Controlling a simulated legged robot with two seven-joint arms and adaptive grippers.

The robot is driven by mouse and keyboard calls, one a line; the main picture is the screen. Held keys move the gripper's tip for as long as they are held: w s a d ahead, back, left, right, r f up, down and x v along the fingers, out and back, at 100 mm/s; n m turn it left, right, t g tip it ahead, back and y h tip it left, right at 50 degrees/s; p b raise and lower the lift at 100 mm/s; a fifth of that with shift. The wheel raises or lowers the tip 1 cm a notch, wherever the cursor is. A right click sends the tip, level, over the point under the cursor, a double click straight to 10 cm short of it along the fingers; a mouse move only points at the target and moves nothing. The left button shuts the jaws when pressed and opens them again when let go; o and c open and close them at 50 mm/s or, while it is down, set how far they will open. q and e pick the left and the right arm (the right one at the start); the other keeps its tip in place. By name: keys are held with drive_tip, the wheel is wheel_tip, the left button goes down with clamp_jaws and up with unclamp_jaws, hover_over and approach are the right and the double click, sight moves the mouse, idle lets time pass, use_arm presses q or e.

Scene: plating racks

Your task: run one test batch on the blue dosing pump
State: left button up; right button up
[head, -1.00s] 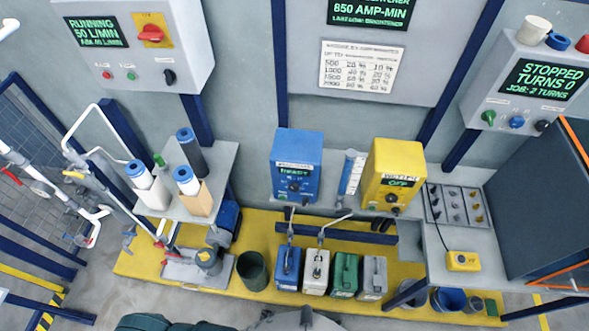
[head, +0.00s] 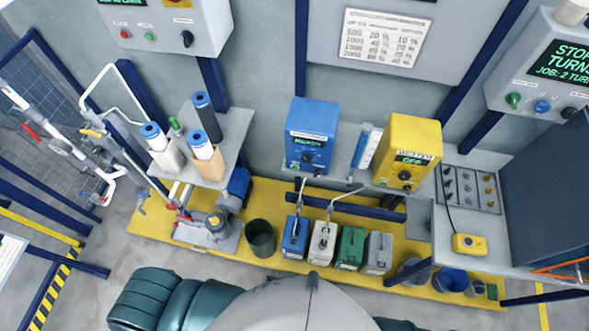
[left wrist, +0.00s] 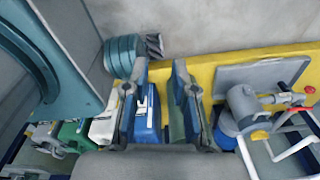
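The blue dosing pump (head: 313,128) hangs on the back wall in the head view, with a small green-lit display that seems to read READY and a dark knob below it. Its front is unobstructed. A blue canister (head: 295,238) stands below it, with a pale pipe running down towards it. My left gripper (left wrist: 160,66) shows in the left wrist view with its two fingers apart. The blue canister (left wrist: 148,115) shows beyond the gap, and nothing looks gripped. The left gripper is outside the head view. My right gripper is in neither view.
The yellow metering box (head: 408,150), display OFF, hangs right of the pump, with a clear tube (head: 364,145) between. White, green and grey canisters (head: 349,248) and a dark bucket (head: 261,238) stand on the yellow platform (head: 290,195). A shelf with filters (head: 228,135) is left.

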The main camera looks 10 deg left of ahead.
use_arm(q)
clamp_jaws()
idle(1.0)
